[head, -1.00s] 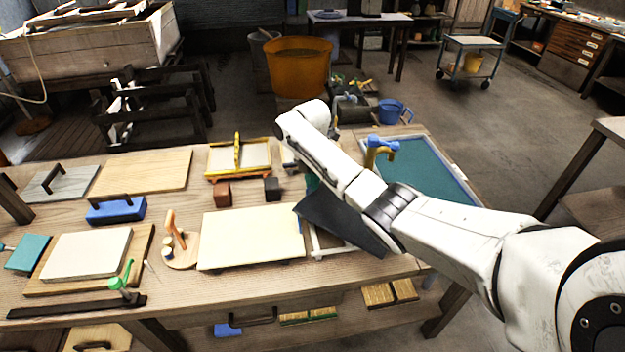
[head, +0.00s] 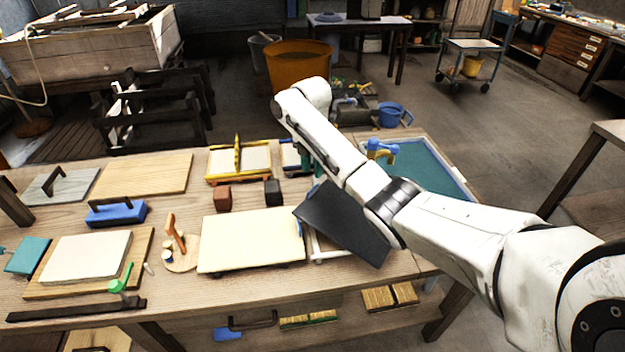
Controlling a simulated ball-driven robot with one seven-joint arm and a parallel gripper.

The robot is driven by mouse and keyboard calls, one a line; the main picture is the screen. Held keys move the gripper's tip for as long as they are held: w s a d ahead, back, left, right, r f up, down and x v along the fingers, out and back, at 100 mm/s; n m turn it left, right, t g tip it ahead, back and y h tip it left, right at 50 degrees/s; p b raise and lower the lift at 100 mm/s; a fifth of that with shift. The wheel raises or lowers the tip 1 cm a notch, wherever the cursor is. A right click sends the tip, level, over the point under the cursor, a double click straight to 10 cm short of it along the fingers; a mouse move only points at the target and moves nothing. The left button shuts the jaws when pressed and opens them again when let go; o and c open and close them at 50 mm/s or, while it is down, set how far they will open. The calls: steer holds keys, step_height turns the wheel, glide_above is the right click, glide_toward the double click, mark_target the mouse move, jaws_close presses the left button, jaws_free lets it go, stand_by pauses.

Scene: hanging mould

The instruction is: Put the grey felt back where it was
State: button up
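A dark grey flat sheet (head: 345,225), which looks like the grey felt, shows in the head view just right of the table's middle. It slants over a pale frame (head: 330,256) and covers much of it. Its upper right side is hidden behind my arm. I cannot tell whether it rests on the frame or is held above it. My gripper's fingers are hidden behind my white arm, so their hold on the sheet does not show.
A cream board (head: 250,240) lies close left of the sheet. A reddish-brown block (head: 223,196) and a black block (head: 272,192) stand behind it. A blue-rimmed teal screen (head: 425,168) lies right of my arm. A tan board (head: 145,174) lies at the back left.

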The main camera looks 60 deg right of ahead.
step_height(320, 180, up, 7)
steer(key=p, duration=0.1)
steer(key=s+a+f+m+t+y, duration=0.1)
steer(key=a+f+m, duration=0.1)
steer(key=a+f, duration=0.5)
steer(key=s+a+f+m, duration=0.1)
steer(key=a+f+m, duration=0.2)
steer(key=a, duration=0.8)
steer(key=a+f+m+t+y, duration=0.1)
steer(key=a+f+m, duration=0.1)
steer(key=a+f, duration=0.5)
steer(key=s+a+f+m, duration=0.2)
steer(key=s+a+m, duration=0.2)
steer(key=s+a, duration=0.55)
steer(key=s+d+m+h, duration=0.1)
steer(key=s+m, duration=0.5)
steer(key=s, duration=0.9)
steer(key=shift+s+d+r+m+g+h, duration=0.3)
steer(key=shift+g+h, duration=0.1)
steer(key=shift+h, duration=0.2)
